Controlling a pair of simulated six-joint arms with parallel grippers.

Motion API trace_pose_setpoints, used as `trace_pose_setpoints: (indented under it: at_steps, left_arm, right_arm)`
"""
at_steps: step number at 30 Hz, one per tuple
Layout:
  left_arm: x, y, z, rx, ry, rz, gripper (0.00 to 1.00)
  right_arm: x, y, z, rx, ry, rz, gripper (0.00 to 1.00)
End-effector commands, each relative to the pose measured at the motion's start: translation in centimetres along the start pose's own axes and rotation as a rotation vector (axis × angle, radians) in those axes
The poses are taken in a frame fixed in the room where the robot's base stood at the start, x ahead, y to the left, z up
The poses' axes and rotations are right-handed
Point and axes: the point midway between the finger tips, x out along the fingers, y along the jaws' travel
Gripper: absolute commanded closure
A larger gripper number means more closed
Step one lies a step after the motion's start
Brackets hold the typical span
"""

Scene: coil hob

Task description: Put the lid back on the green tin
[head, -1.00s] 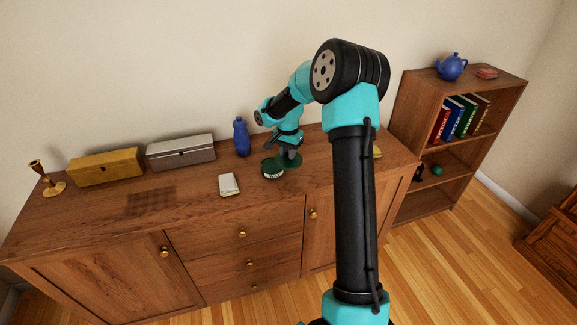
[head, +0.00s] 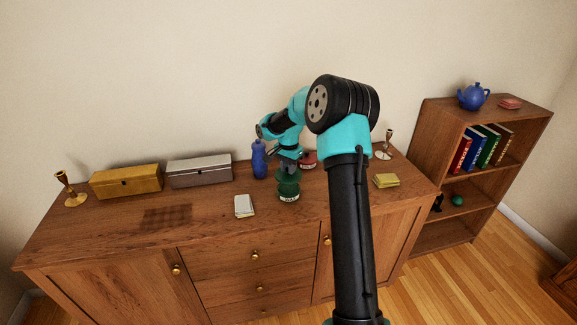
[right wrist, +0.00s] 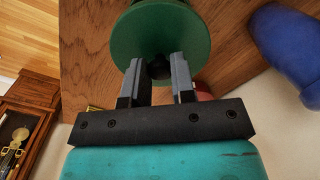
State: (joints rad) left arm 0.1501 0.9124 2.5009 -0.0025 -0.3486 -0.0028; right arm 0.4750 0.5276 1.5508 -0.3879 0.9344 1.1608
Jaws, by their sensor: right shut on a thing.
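The green tin (head: 289,196) stands on the wooden sideboard, with a pale label on its front. The round green lid (head: 286,185) is directly over the tin; I cannot tell whether it touches the rim. My right gripper (head: 288,168) is above the lid, pointing down. In the right wrist view the lid (right wrist: 184,50) shows as a wide green disc, and my right gripper (right wrist: 158,78) is shut on its dark knob. The lid hides most of the tin there. My left gripper is not in view.
A blue bottle (head: 259,160) stands close left of the gripper, and a red thing (head: 309,158) is close behind right. A white pad (head: 244,206), yellow pad (head: 386,181), grey box (head: 200,171), gold box (head: 126,181) and candlesticks share the sideboard (head: 110,222). Its front left is clear.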

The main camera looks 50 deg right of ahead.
Motion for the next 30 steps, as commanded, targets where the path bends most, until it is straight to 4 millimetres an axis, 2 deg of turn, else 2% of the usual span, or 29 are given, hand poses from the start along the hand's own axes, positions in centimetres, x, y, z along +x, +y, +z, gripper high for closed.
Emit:
trace_pose_setpoints:
  at_steps: [18, 30]
  left_arm:
    - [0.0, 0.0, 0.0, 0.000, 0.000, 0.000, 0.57]
    - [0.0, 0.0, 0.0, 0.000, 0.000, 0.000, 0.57]
  right_arm:
    - [4.6, 0.0, 0.0, -0.001, 0.000, 0.001, 0.99]
    - [5.5, 0.0, 0.0, 0.000, 0.000, 0.001, 0.99]
